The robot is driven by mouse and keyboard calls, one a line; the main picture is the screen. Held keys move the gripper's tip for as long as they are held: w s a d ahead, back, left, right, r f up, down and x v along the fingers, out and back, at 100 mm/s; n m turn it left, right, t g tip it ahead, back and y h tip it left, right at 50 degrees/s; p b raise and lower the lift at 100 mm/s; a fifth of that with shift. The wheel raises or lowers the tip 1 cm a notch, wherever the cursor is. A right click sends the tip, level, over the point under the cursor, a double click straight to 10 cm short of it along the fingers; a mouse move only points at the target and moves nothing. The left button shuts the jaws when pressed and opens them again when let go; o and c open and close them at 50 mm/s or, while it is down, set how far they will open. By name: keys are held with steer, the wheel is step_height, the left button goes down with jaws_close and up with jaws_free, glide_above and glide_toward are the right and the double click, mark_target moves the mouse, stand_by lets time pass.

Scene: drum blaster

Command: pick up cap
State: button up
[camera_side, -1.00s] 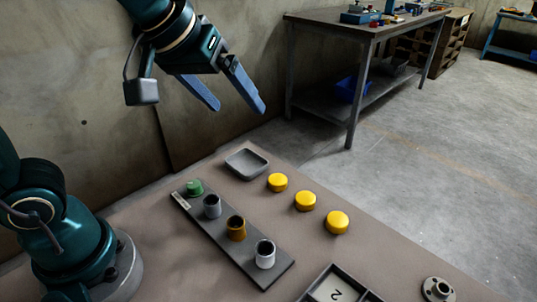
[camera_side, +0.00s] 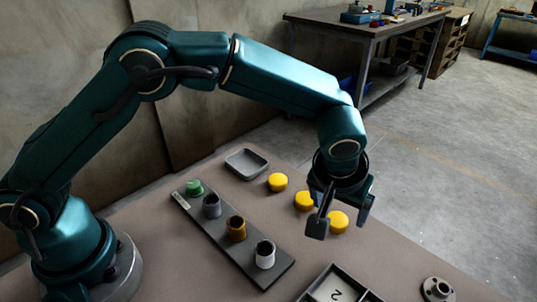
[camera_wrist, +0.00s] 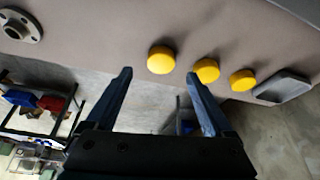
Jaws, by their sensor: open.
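Three round yellow caps stand in a row on the brown table: a far one (camera_side: 277,182), a middle one (camera_side: 304,201) and a near one (camera_side: 338,222). My gripper (camera_side: 345,207) is above the table by the near and middle caps, partly covering the near one in the side view. In the wrist view my gripper (camera_wrist: 160,73) has its two blue fingers spread with nothing between them. The near cap (camera_wrist: 161,60) appears just beyond the fingertips, in line with the gap. The middle cap (camera_wrist: 207,70) and far cap (camera_wrist: 242,80) appear to its right.
A dark rack (camera_side: 271,278) holds a green cap (camera_side: 194,187) and several small cups. A shallow grey tray (camera_side: 233,165) lies at the back. A divided box (camera_side: 309,290) and a round flange (camera_side: 437,289) are at the front.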

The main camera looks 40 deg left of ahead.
mark_target(338, 218)
steer(key=shift+x, duration=2.1)
steer(key=shift+a, duration=0.1)
steer(key=shift+c, duration=0.3)
jaws_close()
steer(key=shift+r, duration=0.1)
